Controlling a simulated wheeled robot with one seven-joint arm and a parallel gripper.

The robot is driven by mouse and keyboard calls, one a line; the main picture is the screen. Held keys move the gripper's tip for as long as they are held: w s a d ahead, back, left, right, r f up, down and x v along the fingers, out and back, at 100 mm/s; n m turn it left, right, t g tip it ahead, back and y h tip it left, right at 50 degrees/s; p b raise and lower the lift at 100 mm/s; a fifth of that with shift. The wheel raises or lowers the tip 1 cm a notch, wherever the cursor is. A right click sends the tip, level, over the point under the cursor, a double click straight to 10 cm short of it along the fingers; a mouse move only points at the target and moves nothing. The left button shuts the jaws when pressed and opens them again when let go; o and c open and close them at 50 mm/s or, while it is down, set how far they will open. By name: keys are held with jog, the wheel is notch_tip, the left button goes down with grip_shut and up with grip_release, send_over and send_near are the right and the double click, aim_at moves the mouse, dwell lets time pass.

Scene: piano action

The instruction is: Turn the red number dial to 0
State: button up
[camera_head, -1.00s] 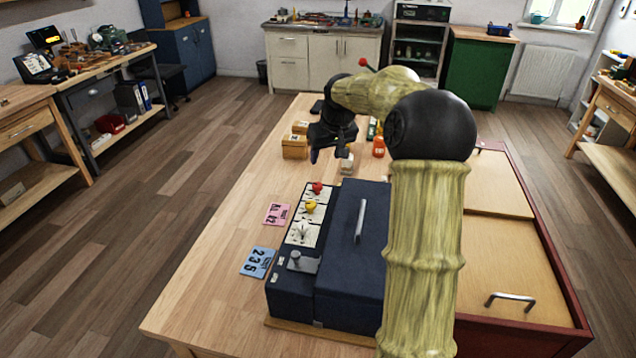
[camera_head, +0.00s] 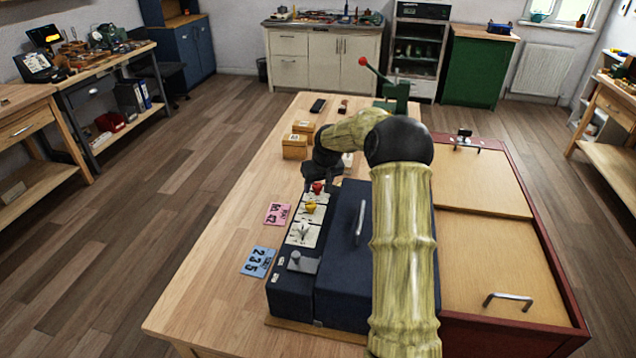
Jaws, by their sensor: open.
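The red number dial (camera_head: 317,188) sits at the far end of a row of dials on top of a dark blue box (camera_head: 337,250) on the wooden table. A yellow dial (camera_head: 310,208) and a white dial (camera_head: 303,233) follow it toward the near end. My gripper (camera_head: 319,186) is open, pointing down at the red dial, with its fingers close around or just behind it. I cannot tell whether they touch it. The dial's numbers are too small to read.
A pink card (camera_head: 277,214) and a blue card (camera_head: 258,262) with numbers lie left of the box. A grey knob (camera_head: 296,259) is at its near end. Small wooden boxes (camera_head: 295,146) stand behind. A green device with a red-tipped lever (camera_head: 397,92) stands farther back. A red-framed cabinet (camera_head: 560,290) borders the right.

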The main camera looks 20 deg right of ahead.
jog(key=c, duration=0.9)
jog(key=shift+c, duration=0.2)
jog(key=shift+a+m, duration=0.1)
jog(key=shift+m, duration=0.4)
jog(key=m+h+b, duration=0.1)
jog(key=m, duration=0.1)
jog(key=shift+a+m, duration=0.15)
jog(key=shift+m, duration=0.15)
jog(key=m, duration=0.1)
jog(key=m+h, duration=0.1)
jog(key=m, duration=0.1)
jog(key=shift+w+a+r+m+g+h, duration=0.1)
jog(key=shift+w+a+m+g+h, duration=0.1)
jog(key=shift+m+g+h, duration=0.1)
jog(key=m+g+h+p, duration=0.1)
jog(key=m, duration=0.3)
jog(key=shift+r+m+p, duration=0.1)
jog(key=shift+m+p, duration=0.2)
jog(key=shift+w+m+g+h+p, duration=0.1)
jog(key=shift+m+g+h+p, duration=0.1)
jog(key=shift+m+g+p, duration=0.6)
jog(key=shift+w+m+g+h+p, duration=0.15)
jog(key=shift+m+p, duration=0.25)
jog(key=shift+m, duration=0.9)
